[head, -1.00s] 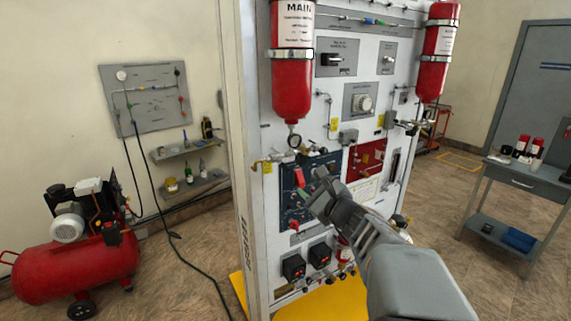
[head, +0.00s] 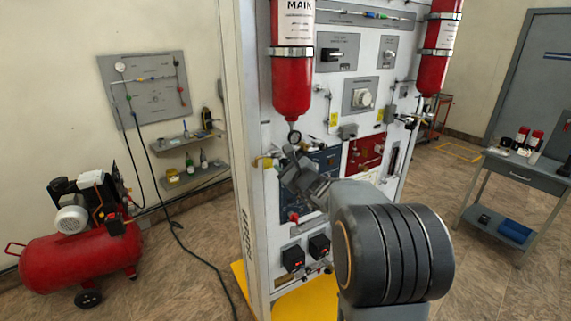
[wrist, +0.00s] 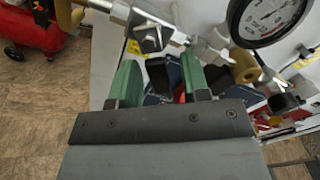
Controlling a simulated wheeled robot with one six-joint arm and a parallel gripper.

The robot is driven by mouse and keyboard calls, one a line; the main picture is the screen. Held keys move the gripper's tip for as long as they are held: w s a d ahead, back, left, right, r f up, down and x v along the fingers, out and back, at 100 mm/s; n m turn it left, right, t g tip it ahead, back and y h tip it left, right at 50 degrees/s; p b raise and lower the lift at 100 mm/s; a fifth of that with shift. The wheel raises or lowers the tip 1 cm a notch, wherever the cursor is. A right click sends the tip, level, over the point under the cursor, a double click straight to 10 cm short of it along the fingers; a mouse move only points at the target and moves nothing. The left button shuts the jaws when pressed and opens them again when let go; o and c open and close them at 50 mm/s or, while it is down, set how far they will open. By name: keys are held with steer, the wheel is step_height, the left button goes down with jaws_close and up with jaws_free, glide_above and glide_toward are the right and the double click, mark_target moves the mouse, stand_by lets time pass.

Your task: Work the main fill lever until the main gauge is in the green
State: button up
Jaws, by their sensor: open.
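The red cylinder labelled MAIN (head: 292,85) hangs on the panel front in the head view. A small round gauge (head: 294,137) sits just below it. A large dial (wrist: 268,18), apparently this gauge, is cut off at the top of the wrist view; I cannot read its needle or a green zone. My gripper (head: 284,164) is open in front of the blue panel (head: 325,158), below the gauge. Its green fingers stand apart in the wrist view (wrist: 161,78). A small red part (wrist: 182,97) shows between them, partly hidden; I cannot tell whether it is the fill lever.
A metal fitting (wrist: 148,38) and pipe cross just beyond my fingers. A brass fitting (head: 263,162) sticks out left of my gripper. A second red cylinder (head: 437,50) hangs right. A red compressor (head: 80,258) stands on the left floor, a grey cart (head: 520,172) on the right.

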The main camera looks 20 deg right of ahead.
jaws_close()
stand_by(0.4)
steer(key=shift+f, duration=0.15)
steer(key=shift+a+f+m+b, duration=0.25)
steer(key=shift+a+m+b, duration=0.1)
steer(key=shift+m+b, duration=0.75)
steer(key=shift+s+a+m+b, duration=0.1)
steer(key=shift+a+m+b, duration=0.25)
steer(key=shift+m, duration=0.45)
steer(key=shift+w+a+m+b, duration=0.1)
steer(key=shift+a+m+b, duration=0.1)
steer(key=shift+m+b, duration=0.45)
steer(key=shift+s+a+m+b, duration=0.1)
steer(key=shift+a+m+b, duration=0.15)
steer(key=shift+m, duration=0.7)
jaws_free()
